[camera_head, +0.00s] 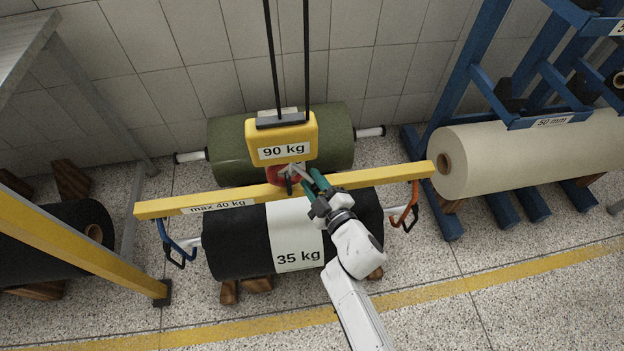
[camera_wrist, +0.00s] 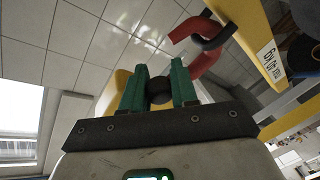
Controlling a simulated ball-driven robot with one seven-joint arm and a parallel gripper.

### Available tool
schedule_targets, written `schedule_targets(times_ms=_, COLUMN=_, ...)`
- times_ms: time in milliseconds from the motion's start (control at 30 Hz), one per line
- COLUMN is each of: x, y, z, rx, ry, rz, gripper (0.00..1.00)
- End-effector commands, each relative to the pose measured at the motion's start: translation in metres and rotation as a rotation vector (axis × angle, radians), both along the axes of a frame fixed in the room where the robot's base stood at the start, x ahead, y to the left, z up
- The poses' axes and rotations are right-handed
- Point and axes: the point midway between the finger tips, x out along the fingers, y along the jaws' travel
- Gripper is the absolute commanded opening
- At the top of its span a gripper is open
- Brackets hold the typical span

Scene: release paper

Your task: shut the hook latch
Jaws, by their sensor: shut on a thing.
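The red hook (camera_head: 272,175) hangs under the yellow 90 kg hoist block (camera_head: 283,133) and also shows in the wrist view (camera_wrist: 197,26). A dark ring (camera_wrist: 217,38) passes through the hook's bend, at the yellow lifting beam (camera_head: 225,199). My gripper (camera_head: 314,180) is at the right side of the hook, just above the beam. In the wrist view, its green fingers (camera_wrist: 159,88) are shut on a dark round knob (camera_wrist: 159,91). A small grey part beside the hook may be the latch; its exact position is hidden by the fingers.
A black 35 kg roll (camera_head: 240,250) lies below the beam, with a blue end hook (camera_head: 173,244) and an orange end hook (camera_head: 405,210) at its ends. A green roll (camera_head: 230,148) lies behind. A cream roll (camera_head: 530,150) and blue rack (camera_head: 480,85) stand right.

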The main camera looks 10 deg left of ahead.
Motion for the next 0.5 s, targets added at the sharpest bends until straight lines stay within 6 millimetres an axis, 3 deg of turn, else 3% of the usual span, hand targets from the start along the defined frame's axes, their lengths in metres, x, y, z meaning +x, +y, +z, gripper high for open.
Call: schedule_targets(times_ms=500, x=0.001, y=-0.006, z=0.019, rx=-0.340, ry=-0.095, rz=0.001, gripper=0.00)
